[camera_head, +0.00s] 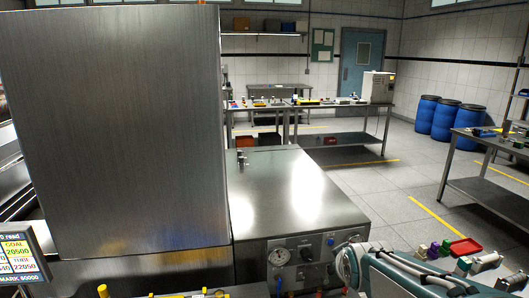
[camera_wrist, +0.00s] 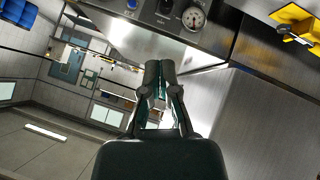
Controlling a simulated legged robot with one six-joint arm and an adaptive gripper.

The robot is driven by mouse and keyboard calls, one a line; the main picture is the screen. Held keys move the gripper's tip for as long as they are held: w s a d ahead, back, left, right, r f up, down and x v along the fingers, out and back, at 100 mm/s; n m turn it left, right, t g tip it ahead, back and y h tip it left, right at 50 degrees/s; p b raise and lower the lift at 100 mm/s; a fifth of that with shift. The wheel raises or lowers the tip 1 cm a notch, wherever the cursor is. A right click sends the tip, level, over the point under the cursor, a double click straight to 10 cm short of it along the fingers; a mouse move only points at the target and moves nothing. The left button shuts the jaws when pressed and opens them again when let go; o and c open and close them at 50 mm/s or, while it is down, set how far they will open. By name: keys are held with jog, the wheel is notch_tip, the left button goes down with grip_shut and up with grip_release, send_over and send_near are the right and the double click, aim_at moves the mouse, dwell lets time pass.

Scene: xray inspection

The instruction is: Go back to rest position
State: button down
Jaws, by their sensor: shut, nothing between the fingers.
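My gripper (camera_wrist: 160,72) shows in the wrist view, its two dark fingers together and empty. It points toward the steel machine (camera_wrist: 245,125), whose front panel with a gauge (camera_wrist: 194,18) and knobs lies beyond the fingertips. The wrist picture is strongly tilted. In the head view the same steel machine (camera_head: 285,190) fills the left and middle, with a tall brushed-steel housing (camera_head: 110,130) at left. My arm (camera_head: 400,272) lies folded at the lower right, close beside the machine's front panel. The fingertips cannot be made out there.
A steel bench (camera_head: 350,140) with small items stands behind the machine. Another table (camera_head: 487,190) is at right. Blue barrels (camera_head: 443,120) stand by the back wall. The floor (camera_head: 385,200) between the tables is clear.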

jog(key=s+a+r+m+g, duration=0.1)
jog(key=s+m+g, duration=0.2)
jog(key=s, duration=1.9)
jog(key=m, duration=0.2)
jog(key=shift+a+m+g, duration=0.3)
